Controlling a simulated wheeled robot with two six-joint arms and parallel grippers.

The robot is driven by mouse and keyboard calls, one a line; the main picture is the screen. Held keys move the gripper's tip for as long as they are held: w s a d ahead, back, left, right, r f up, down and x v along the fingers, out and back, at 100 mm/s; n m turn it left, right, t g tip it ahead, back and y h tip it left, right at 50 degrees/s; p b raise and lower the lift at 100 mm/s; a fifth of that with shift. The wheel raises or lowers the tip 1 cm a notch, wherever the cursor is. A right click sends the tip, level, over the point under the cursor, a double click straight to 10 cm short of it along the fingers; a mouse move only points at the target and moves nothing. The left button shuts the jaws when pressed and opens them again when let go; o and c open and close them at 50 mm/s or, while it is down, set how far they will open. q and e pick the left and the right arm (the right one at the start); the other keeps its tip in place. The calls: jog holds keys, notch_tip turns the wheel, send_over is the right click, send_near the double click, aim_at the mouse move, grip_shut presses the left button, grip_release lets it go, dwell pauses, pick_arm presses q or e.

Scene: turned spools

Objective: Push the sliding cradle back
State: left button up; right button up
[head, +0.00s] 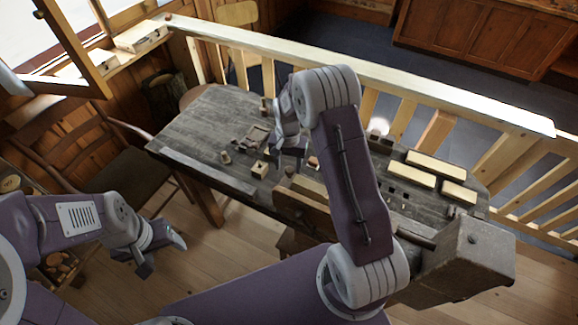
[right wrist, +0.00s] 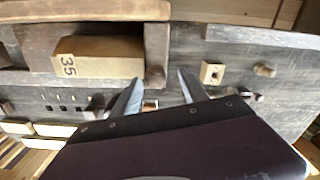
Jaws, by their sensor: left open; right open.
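I cannot tell for certain which part is the sliding cradle. A long dark wooden frame (head: 305,205) is at the bench's front edge, partly hidden by my right arm. In the right wrist view, a pale block marked 35 (right wrist: 98,58) lies in that frame, against its end piece (right wrist: 157,45). A small dark slatted piece (head: 254,138) also lies on the bench. My right gripper (head: 290,145) is open over the bench, its fingers (right wrist: 158,92) apart beside the frame's end; a small reddish piece shows between them. My left gripper (head: 162,254) is open and empty, off the bench, low at left.
The grey bench (head: 200,120) also holds a small holed block (head: 259,169), a turned spool (head: 225,158) and several pale blocks (head: 411,174) at right. A pale railing (head: 380,75) runs behind. A chair (head: 130,170) stands at left.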

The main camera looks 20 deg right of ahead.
jog(key=shift+f, duration=0.1)
notch_tip(320, 180, up, 9)
jog(key=b, duration=0.2)
